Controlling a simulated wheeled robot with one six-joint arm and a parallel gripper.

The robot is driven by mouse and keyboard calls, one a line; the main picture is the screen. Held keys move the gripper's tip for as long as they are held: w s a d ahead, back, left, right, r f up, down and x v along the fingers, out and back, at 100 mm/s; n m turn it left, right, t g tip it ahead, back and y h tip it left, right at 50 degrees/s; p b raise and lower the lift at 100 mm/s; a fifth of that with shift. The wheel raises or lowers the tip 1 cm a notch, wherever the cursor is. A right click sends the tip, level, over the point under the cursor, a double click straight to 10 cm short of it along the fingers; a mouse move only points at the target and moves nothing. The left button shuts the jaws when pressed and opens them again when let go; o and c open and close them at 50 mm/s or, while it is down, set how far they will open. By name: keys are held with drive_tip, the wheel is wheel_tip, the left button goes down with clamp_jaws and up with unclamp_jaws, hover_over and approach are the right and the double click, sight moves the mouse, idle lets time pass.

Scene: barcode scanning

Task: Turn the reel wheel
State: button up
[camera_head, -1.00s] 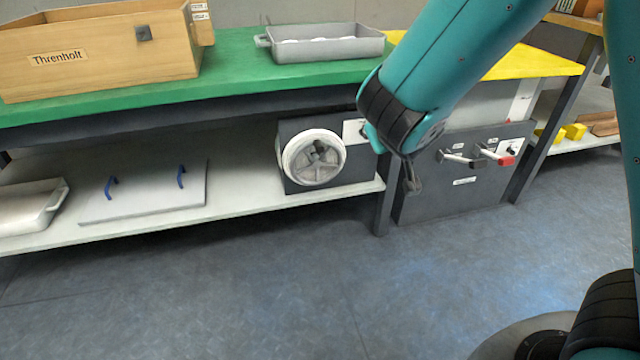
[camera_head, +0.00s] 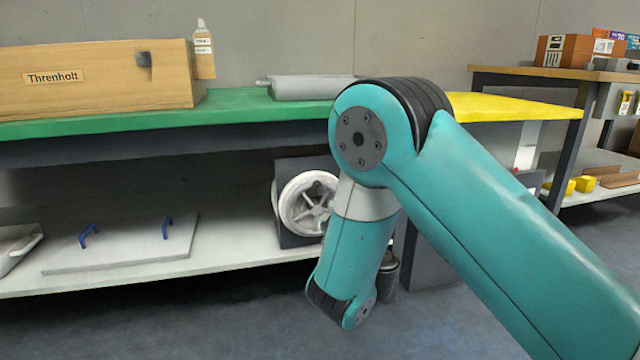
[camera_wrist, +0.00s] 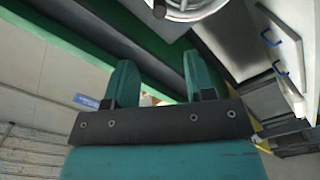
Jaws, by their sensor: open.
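The reel wheel (camera_head: 307,203) is a white-rimmed, spoked wheel on the front of a dark box (camera_head: 290,168) on the lower shelf. My arm covers its right part in the head view. In the wrist view the wheel (camera_wrist: 190,8) shows at the top edge, cut off by the frame, with a round knob at its left. My gripper (camera_wrist: 160,80) has its two teal fingers apart with nothing between them. The wheel lies beyond the fingertips, apart from them. In the head view the gripper is hidden behind my arm.
A grey lid (camera_head: 130,245) with blue handles lies on the shelf left of the wheel. The green bench top (camera_head: 225,103) overhangs the shelf, carrying a wooden Threnholt box (camera_head: 95,80) and a grey tray (camera_head: 310,88). A dark cabinet (camera_head: 428,262) stands to the right.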

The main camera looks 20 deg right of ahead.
sight(320, 191)
drive_tip(key=w+p, duration=1.3)
drive_tip(key=p, duration=0.4)
drive_tip(key=shift+w+d, duration=0.1)
drive_tip(key=shift+w, duration=0.8)
clamp_jaws()
